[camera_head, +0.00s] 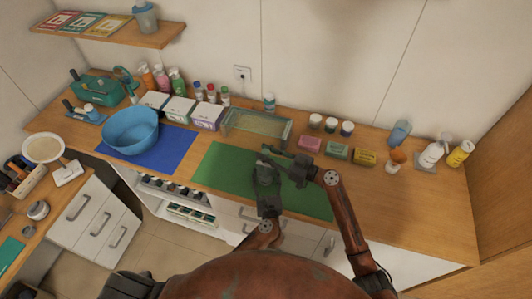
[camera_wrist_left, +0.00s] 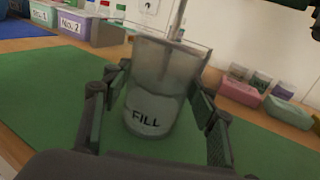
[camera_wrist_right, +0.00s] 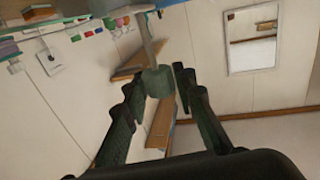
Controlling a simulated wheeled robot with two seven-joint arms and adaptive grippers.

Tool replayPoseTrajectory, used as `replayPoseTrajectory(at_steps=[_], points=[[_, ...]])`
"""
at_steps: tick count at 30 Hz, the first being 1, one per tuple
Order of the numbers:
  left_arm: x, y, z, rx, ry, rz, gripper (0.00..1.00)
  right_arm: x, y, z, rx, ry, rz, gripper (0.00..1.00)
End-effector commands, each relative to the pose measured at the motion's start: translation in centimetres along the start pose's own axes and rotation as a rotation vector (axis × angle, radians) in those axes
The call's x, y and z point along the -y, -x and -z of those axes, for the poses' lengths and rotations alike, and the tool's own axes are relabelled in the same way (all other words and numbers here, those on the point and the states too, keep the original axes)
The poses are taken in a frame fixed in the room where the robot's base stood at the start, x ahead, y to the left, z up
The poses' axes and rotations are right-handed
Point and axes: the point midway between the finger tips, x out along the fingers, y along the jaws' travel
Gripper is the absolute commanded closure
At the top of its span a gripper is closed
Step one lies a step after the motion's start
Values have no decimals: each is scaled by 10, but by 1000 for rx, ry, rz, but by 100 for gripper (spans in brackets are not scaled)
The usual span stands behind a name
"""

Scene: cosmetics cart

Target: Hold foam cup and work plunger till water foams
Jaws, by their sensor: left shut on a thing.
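The clear foam cup (camera_wrist_left: 150,95), marked FILL, stands over the green mat (camera_head: 219,166) in the left wrist view, with cloudy liquid in its lower part. My left gripper (camera_head: 265,170) is shut on it, one finger on each side. A thin plunger rod (camera_wrist_left: 180,20) rises from the cup's top. In the right wrist view the round grey-green plunger knob (camera_wrist_right: 158,82) and its rod show between the fingers of my right gripper (camera_wrist_right: 160,88). These fingers are spread, with narrow gaps beside the knob. The grippers largely hide the cup in the head view.
A glass tray (camera_head: 256,126) stands behind the mat. Pink, green and yellow boxes, such as the pink box (camera_head: 310,144), stand to its right. A blue bowl (camera_head: 130,131) is on the blue mat (camera_head: 175,146) at left. The counter's right front is clear.

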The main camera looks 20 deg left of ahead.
Motion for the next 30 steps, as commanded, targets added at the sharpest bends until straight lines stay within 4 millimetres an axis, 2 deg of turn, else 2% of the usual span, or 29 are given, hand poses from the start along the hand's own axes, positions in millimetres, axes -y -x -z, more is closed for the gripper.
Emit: replayPoseTrajectory(at_steps=[10, 21, 23, 30], points=[[0, 0, -1, 1, 1, 0, 79, 0, 0, 0, 0, 0, -1, 100], [0, 0, -1, 1, 1, 0, 79, 0, 0, -1, 0, 0, -1, 100], [0, 0, -1, 1, 1, 0, 79, -1, 0, -6, 2, -2, -2, 100], [0, 0, -1, 1, 1, 0, 79, -1, 0, -45, 1, -4, -3, 100]])
